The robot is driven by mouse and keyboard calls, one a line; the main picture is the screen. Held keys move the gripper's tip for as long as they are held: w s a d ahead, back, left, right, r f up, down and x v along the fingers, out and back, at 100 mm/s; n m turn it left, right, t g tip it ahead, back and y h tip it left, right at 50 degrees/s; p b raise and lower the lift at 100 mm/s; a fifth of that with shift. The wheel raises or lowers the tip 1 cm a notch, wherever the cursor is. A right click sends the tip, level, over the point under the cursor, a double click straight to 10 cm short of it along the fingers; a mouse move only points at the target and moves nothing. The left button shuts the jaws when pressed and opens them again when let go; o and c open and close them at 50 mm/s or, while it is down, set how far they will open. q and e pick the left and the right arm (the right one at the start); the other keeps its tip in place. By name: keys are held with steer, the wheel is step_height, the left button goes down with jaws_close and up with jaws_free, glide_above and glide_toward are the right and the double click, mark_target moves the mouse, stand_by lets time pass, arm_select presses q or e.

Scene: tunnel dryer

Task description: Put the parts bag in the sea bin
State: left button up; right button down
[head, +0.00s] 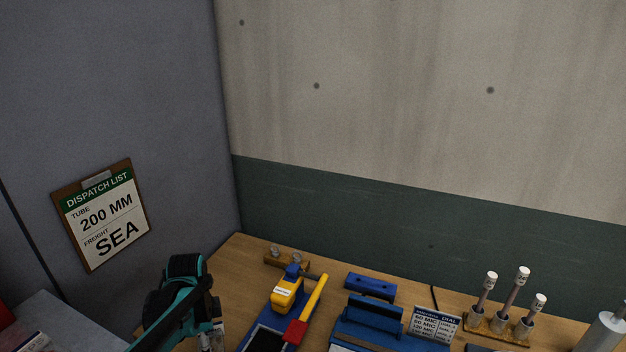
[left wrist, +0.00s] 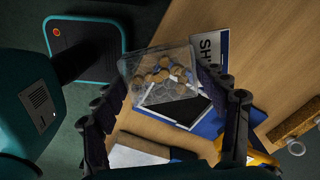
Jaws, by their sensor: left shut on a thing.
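My left gripper (left wrist: 165,84) is shut on the parts bag (left wrist: 160,66), a clear bag with several small round tan and bluish parts inside. The left wrist view shows the bag between the two dark fingers, above the wooden bench. In the head view my left gripper (head: 205,318) is at the lower left, near the bench's left edge, and the bag is mostly hidden there. I cannot make out a sea bin in either view. My right gripper is not in view.
A clipboard (head: 100,216) on the left wall reads "Dispatch list, tube 200 mm, freight sea". The wooden bench (head: 235,262) holds a blue-and-yellow device with a red-and-yellow handle (head: 305,310), a blue unit (head: 368,322), a dial sign (head: 434,325) and upright probes (head: 510,305) at right.

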arm_select(q)
steer(key=w+d+f+n, duration=0.1)
steer(key=d+n, duration=0.1)
steer(key=n, duration=0.2)
steer(key=w+d+f+n, duration=0.1)
steer(key=d+n, duration=0.1)
steer(key=n, duration=0.1)
steer(key=w+d+f+n+b, duration=0.1)
steer(key=d+n, duration=0.1)
steer(key=n, duration=0.2)
steer(key=shift+f+n, duration=0.3)
steer(key=shift+f, duration=0.1)
steer(key=n, duration=0.1)
steer(key=d+n, duration=0.1)
steer(key=shift+w+f+n, duration=0.15)
steer(key=shift+f+n, duration=0.15)
steer(key=shift+f, duration=0.05)
steer(key=shift+d, duration=0.1)
